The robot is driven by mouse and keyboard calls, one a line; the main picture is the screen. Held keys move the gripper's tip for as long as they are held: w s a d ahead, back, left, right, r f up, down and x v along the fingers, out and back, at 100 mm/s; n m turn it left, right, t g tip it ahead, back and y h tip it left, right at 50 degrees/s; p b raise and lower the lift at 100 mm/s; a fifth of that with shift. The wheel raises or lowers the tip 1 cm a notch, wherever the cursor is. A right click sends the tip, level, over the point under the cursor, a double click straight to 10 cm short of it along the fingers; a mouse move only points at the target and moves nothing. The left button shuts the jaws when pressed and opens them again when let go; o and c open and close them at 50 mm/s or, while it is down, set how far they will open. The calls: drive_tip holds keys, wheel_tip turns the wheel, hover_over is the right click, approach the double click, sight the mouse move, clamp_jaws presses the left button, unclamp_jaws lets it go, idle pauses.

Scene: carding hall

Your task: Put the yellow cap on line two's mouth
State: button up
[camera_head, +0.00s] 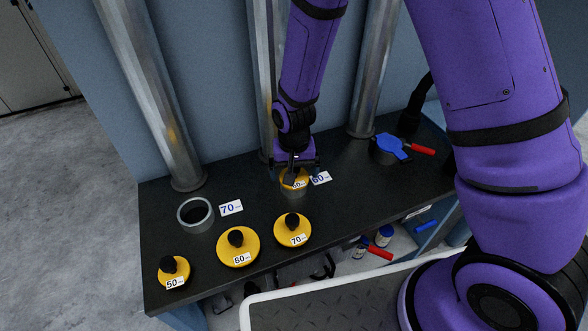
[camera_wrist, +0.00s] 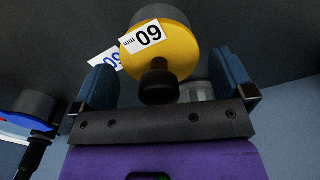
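A yellow cap marked 60 mm (camera_wrist: 172,47) with a black knob (camera_wrist: 158,84) sits on the middle grey mouth (camera_head: 294,193), at the foot of the middle pipe. The cap also shows in the head view (camera_head: 298,184), partly hidden by my gripper (camera_head: 293,172). The card beside this mouth (camera_head: 321,178) reads 60. In the wrist view my gripper (camera_wrist: 163,66) is open, its blue fingers on either side of the knob with gaps. Three other yellow caps lie on the bench, marked 50 (camera_head: 174,271), 80 (camera_head: 238,246) and 70 (camera_head: 292,230).
The left mouth (camera_head: 195,214) is uncovered, beside a card reading 70 (camera_head: 231,208). The right mouth carries a blue part (camera_head: 392,146) with a red handle (camera_head: 422,150). Three steel pipes rise behind the dark bench (camera_head: 345,205). Bottles (camera_head: 384,236) stand below it.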

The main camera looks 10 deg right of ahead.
drive_tip(key=s+d+r+t, duration=0.1)
drive_tip(key=d+r, duration=0.2)
drive_tip(key=r, duration=0.8)
drive_tip(key=s+d+r, duration=0.1)
drive_tip(key=d+r, duration=0.2)
drive_tip(key=r, duration=0.8)
drive_tip(key=s+d+r+t, duration=0.2)
drive_tip(key=s+d+r, duration=0.4)
drive_tip(key=s, duration=0.3)
drive_tip(key=s+d+r+n+t, duration=0.1)
drive_tip(key=s+d+r+t, duration=0.1)
drive_tip(key=s+d+r, duration=0.5)
wheel_tip(320, 180, up, 2)
drive_tip(key=shift+s+d, duration=0.3)
drive_tip(key=shift+s, duration=0.75)
